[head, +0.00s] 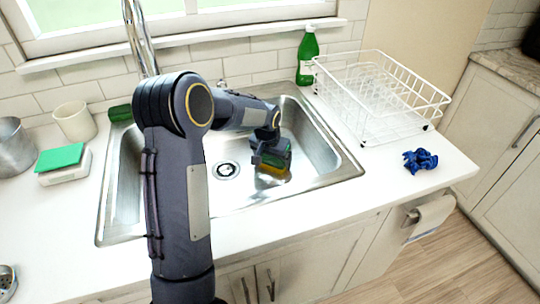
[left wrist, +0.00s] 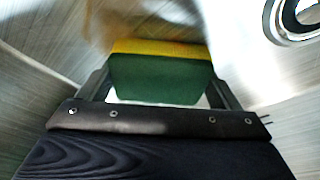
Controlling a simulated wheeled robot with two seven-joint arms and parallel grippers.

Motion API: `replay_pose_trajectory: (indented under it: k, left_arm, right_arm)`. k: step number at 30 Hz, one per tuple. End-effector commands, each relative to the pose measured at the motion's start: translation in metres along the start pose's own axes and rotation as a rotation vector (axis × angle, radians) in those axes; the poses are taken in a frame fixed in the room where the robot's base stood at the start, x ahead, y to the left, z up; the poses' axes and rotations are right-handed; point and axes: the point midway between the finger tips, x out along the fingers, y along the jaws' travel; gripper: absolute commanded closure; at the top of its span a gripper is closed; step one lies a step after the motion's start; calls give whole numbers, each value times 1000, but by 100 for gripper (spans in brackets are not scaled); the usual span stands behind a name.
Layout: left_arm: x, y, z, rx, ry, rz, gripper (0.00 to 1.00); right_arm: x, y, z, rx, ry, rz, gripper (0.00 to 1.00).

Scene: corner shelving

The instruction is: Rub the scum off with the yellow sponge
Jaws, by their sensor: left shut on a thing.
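My left gripper (head: 268,150) reaches down into the steel sink (head: 316,147) and is shut on a sponge with a yellow layer and a dark green layer (head: 272,168). In the left wrist view the yellow and green sponge (left wrist: 160,72) sits between the two fingers, its yellow edge facing the sink floor. A brownish patch of scum (left wrist: 150,22) shows blurred just beyond the sponge; in the head view a brownish patch (head: 268,181) shows below it. I cannot tell whether the sponge touches the sink floor. My right gripper is not in view.
The drain (head: 227,170) is left of the sponge. A white dish rack (head: 375,128), a green bottle (head: 307,58) and a blue crumpled cloth (head: 420,160) stand right of the sink.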

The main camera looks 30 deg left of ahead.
Motion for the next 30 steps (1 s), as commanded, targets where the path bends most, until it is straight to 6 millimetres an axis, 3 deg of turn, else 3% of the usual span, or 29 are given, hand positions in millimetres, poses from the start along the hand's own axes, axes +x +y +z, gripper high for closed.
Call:
replay_pose_trajectory:
  k: [30]
  left_arm:
    - [-12, 47, 47, 2, 0, 1, 33]
  right_arm:
    - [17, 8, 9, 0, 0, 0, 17]
